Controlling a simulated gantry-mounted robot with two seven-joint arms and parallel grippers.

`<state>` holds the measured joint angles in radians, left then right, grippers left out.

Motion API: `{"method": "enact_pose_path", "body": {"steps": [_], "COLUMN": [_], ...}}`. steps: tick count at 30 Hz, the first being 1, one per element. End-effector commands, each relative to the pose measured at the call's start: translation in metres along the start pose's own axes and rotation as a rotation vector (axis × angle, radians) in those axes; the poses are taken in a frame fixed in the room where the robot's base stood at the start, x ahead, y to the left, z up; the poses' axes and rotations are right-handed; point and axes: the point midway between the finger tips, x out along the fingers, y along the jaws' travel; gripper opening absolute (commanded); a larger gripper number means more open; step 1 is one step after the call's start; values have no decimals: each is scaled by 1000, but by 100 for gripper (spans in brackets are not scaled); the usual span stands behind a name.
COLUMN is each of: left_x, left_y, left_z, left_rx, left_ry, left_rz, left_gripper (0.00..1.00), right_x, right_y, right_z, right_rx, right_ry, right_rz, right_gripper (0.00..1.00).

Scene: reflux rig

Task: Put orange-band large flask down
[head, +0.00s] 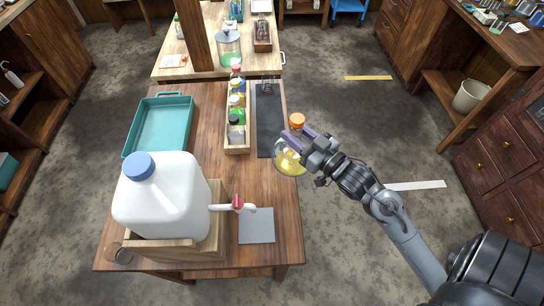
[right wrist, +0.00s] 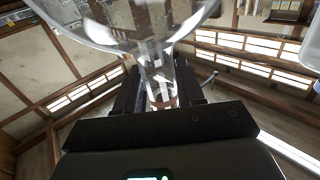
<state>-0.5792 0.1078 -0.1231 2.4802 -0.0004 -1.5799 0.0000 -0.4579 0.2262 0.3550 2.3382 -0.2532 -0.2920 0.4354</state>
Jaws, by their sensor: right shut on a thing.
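The large flask (head: 289,163) is clear glass with a round bulb and some yellow liquid in it. Its orange band (head: 297,121) shows at the neck, above my right gripper. My right gripper (head: 306,142) is shut on the flask's neck. It holds the flask at the right edge of the wooden table (head: 185,105); I cannot tell its height from this view. In the right wrist view the clear bulb (right wrist: 125,22) fills the top, with the neck between the fingers (right wrist: 160,90). My left gripper is not in view.
A dark mat (head: 268,125) lies left of the flask, beside a wooden rack (head: 237,150) of several bottles. A white jug (head: 163,205) with a red tap (head: 238,202) stands in front, near a grey pad (head: 257,226). A teal tray (head: 160,125) lies at the left.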

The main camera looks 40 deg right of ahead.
Motion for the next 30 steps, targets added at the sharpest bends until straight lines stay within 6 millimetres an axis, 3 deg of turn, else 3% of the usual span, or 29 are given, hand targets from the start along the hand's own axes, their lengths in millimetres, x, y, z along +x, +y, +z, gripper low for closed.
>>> {"method": "enact_pose_path", "body": {"steps": [6, 12, 19, 30], "left_x": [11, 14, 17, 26], "left_y": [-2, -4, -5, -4], "left_z": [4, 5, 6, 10], "left_rx": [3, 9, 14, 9], "left_ry": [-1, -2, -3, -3], "left_rz": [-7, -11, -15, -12], "left_gripper": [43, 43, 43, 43], "right_x": [27, 40, 42, 42], "right_y": [-30, -44, -47, -47], "right_z": [24, 35, 43, 78], "right_rx": [4, 1, 0, 0], "right_ry": [4, 3, 1, 2], "right_rz": [1, 1, 1, 1], "right_gripper": [0, 0, 0, 0]}}
